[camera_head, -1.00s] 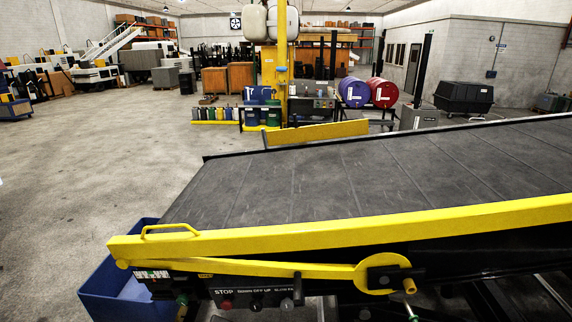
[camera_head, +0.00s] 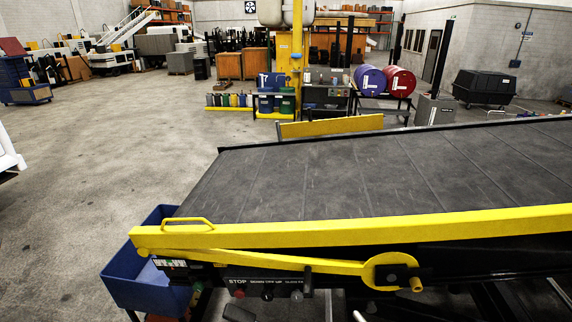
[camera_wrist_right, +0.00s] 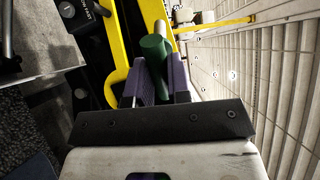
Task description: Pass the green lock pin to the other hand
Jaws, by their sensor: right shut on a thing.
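The green lock pin (camera_wrist_right: 155,48) is in the right wrist view, with a rounded green head and a shaft running down between the fingers. My right gripper (camera_wrist_right: 164,78) is shut on it, with a purple-grey pad on each side. A pale rod end shows just behind the pin's head. I cannot make out the right gripper or the held pin in the head view. My left gripper is not in view; only a white part shows at the left edge of the head view.
The belt loader's dark belt (camera_head: 330,180) fills the middle and right, with a yellow side rail (camera_head: 350,232) in front. A yellow lever (camera_head: 290,262) and a control panel (camera_head: 265,284) sit below the rail. A blue bin (camera_head: 135,287) stands at the lower left. Open floor lies left.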

